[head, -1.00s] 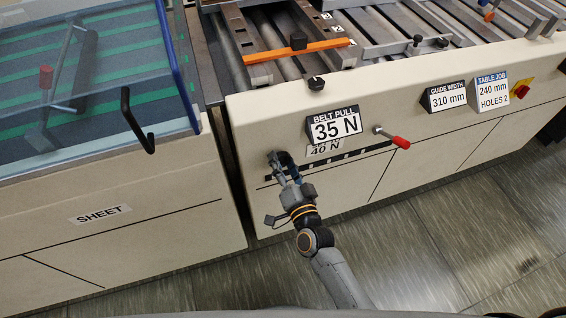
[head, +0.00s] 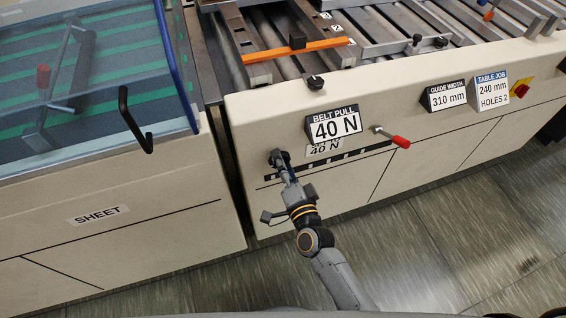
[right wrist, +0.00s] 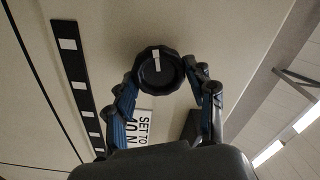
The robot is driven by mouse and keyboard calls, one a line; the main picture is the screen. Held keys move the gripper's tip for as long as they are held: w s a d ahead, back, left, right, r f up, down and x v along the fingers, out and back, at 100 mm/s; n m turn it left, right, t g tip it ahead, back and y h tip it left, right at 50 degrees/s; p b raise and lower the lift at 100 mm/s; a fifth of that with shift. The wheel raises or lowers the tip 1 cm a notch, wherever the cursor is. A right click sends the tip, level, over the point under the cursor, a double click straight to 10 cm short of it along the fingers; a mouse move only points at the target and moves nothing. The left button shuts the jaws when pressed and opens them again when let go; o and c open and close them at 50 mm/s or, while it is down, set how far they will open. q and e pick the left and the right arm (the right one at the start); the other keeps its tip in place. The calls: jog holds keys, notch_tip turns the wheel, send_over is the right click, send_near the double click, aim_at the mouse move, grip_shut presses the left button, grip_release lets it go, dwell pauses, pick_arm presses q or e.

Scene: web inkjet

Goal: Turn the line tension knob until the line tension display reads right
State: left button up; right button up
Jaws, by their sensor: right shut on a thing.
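The black knob (right wrist: 158,68) with a white pointer mark is on the cream machine front. In the right wrist view the fingers of my right gripper (right wrist: 163,78) are closed on either side of it. In the head view the gripper (head: 281,165) reaches the knob from below and mostly covers it. The display (head: 336,125) above right of the knob is headed BELT PULL, not line tension, and reads 40 N. A partly hidden label (head: 324,148) under it shows 40 N; in the wrist view this label (right wrist: 143,126) reads SET TO 40 N. My left gripper is out of view.
A red-tipped lever (head: 398,141) sticks out right of the display. Farther right are the GUIDE WIDTH 310 mm sign (head: 447,96) and the TABLE JOB sign (head: 492,91). A black hook handle (head: 133,122) hangs at the left machine. The floor in front is clear.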

jog(key=o, duration=1.2)
jog(key=shift+c, duration=0.2)
jog(key=v, duration=1.2)
